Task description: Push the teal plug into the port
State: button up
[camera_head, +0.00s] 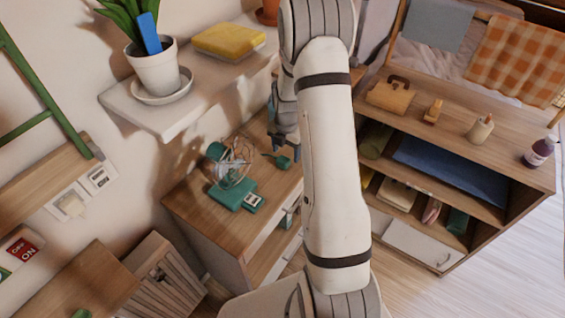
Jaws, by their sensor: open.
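The teal plug (282,161) lies on the wooden cabinet top, with a short dark stem pointing left. A small teal block with a pale face (252,202) sits at the front right of the fan base and may be the port; its opening is too small to make out. My gripper (285,149) is just above and behind the plug, pointing down, partly hidden by my arm. It is open, and I cannot tell whether its fingers touch the plug.
A teal fan (234,162) with a wire cage stands left of the plug. A shelf (150,115) with a potted plant (157,70) and a yellow cloth (228,41) overhangs at upper left. The wooden top (190,200) is clear left of the fan.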

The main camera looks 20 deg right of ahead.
aim_at(283, 159)
jog(key=shift+a+f+p, duration=0.2)
jog(key=shift+f, duration=0.95)
jog(key=shift+a+f+p, duration=0.2)
jog(key=shift+f, duration=0.95)
jog(key=shift+c, duration=0.4)
jog(key=c, duration=0.9)
